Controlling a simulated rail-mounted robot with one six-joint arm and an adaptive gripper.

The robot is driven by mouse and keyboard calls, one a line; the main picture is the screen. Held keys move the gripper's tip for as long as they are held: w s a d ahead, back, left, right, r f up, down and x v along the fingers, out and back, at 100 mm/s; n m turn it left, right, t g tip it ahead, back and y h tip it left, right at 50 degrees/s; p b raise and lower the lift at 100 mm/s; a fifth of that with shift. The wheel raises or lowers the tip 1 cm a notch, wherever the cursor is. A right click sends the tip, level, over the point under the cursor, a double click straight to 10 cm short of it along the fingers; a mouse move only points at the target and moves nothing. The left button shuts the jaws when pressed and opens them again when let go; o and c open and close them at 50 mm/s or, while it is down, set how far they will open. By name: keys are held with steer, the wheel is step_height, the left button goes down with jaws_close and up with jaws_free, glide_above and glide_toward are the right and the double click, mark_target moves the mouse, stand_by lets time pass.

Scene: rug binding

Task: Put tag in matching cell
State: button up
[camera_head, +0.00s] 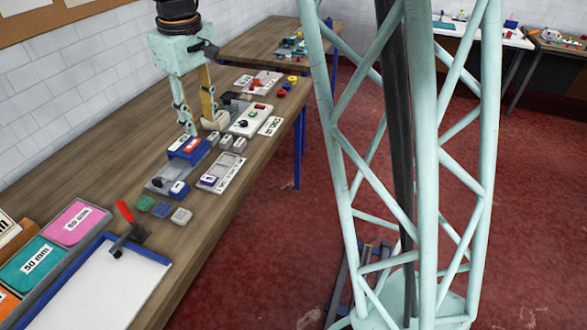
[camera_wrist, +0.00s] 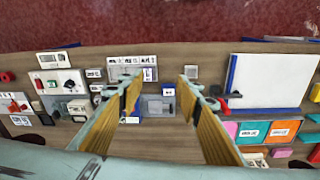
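My gripper (camera_head: 202,127) is open, its two fingers apart, above the workbench behind a blue-and-grey device; it also shows open in the wrist view (camera_wrist: 160,80). A white tray with printed cells (camera_head: 229,175) lies on the bench; a purple-edged tag (camera_head: 208,180) sits at its near end. In the wrist view the tray (camera_wrist: 146,61) is partly hidden by the left finger. A white-and-blue tag (camera_head: 179,188) lies at the near end of the device (camera_head: 161,183). Loose green (camera_head: 145,203), blue (camera_head: 161,209) and grey (camera_head: 181,216) tags lie nearer. The print is too small to read.
A white control panel (camera_head: 250,120) is farther along. The bench's right edge is open.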

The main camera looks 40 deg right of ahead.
steer(key=s+r+m, duration=0.1)
steer(key=s+r, duration=0.3)
steer(key=s, duration=0.3)
steer(key=s+r+m+t, duration=0.1)
steer(key=s+r, duration=0.3)
steer(key=s, duration=0.3)
steer(key=s+r+m, duration=0.1)
steer(key=s+r, duration=0.4)
steer(key=s, duration=0.3)
steer(key=s+m+t, duration=0.1)
steer(key=s, duration=1.8)
steer(key=shift+s+d+f+m+t, duration=0.2)
steer(key=shift+s+f+m+t, duration=0.1)
steer(key=shift+f+m, duration=0.1)
step_height(320, 180, down, 5)
steer(key=b, duration=0.5)
steer(key=shift+w+f, duration=0.1)
steer(key=shift+w, duration=0.05)
